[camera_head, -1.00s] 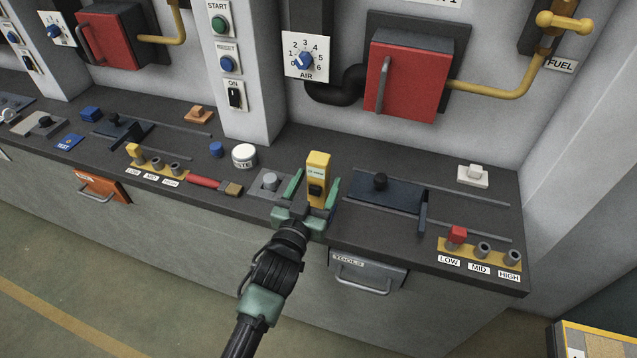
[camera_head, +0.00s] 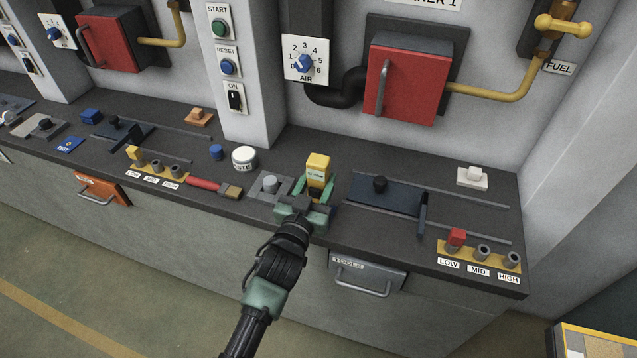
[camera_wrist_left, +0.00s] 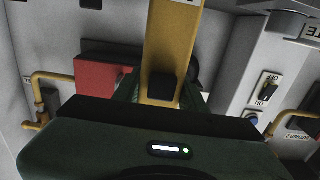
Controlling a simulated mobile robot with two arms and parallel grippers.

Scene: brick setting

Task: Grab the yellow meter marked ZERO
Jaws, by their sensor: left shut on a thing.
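The yellow meter (camera_head: 318,165) stands upright near the front edge of the dark counter, with a small pale label on its face too small to read. My left gripper (camera_head: 314,190) is shut on the yellow meter, its green fingers on either side of it. In the left wrist view the meter (camera_wrist_left: 172,45) rises between the fingers, with a black knob low on its face. The meter's lower part is hidden by the gripper in the head view. My right gripper is in no view.
A grey plate with a round knob (camera_head: 270,182) lies close left of the gripper. A dark blue lever plate (camera_head: 385,193) is on the right. A drawer (camera_head: 368,274) is below.

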